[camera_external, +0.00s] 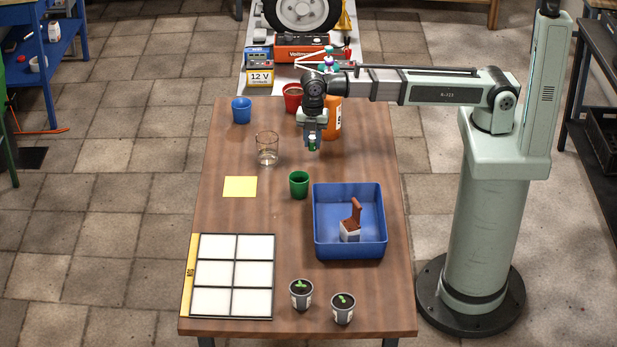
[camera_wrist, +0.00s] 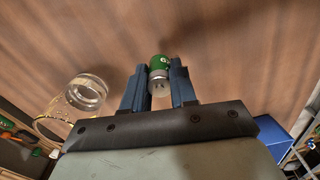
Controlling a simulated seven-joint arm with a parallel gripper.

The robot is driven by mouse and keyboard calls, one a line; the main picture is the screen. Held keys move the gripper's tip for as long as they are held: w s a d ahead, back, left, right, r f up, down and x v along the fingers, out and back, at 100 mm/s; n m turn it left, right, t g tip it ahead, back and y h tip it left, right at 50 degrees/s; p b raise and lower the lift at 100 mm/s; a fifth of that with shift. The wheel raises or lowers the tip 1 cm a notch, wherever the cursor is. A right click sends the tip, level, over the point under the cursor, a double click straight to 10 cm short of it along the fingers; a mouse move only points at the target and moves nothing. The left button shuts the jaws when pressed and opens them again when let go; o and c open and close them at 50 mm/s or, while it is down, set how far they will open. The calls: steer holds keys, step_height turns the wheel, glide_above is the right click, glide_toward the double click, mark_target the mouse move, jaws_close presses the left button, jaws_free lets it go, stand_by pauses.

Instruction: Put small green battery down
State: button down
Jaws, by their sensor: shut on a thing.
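The small green battery (camera_wrist: 160,66) is a short green and silver cylinder. My gripper (camera_wrist: 158,85) is shut on it, with a dark finger on each side of the battery in the wrist view. In the outside view the green battery (camera_external: 313,143) shows at the tips of my gripper (camera_external: 312,138), over the far middle part of the wooden table (camera_external: 230,150). The battery seems to be above the tabletop, but the exact height cannot be told.
A clear glass (camera_external: 267,149) stands left of my gripper. An orange container (camera_external: 332,118) and a red cup (camera_external: 293,97) are close behind. A green cup (camera_external: 299,184), blue bin (camera_external: 349,250) and yellow note (camera_external: 240,187) lie nearer. Bare wood surrounds the note.

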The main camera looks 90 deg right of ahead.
mark_target(313, 147)
steer(key=shift+f, duration=1.5)
steer(key=shift+f, duration=0.1)
steer(key=c, duration=0.9)
jaws_free()
step_height(313, 147, up, 12)
steer(key=shift+r, duration=0.1)
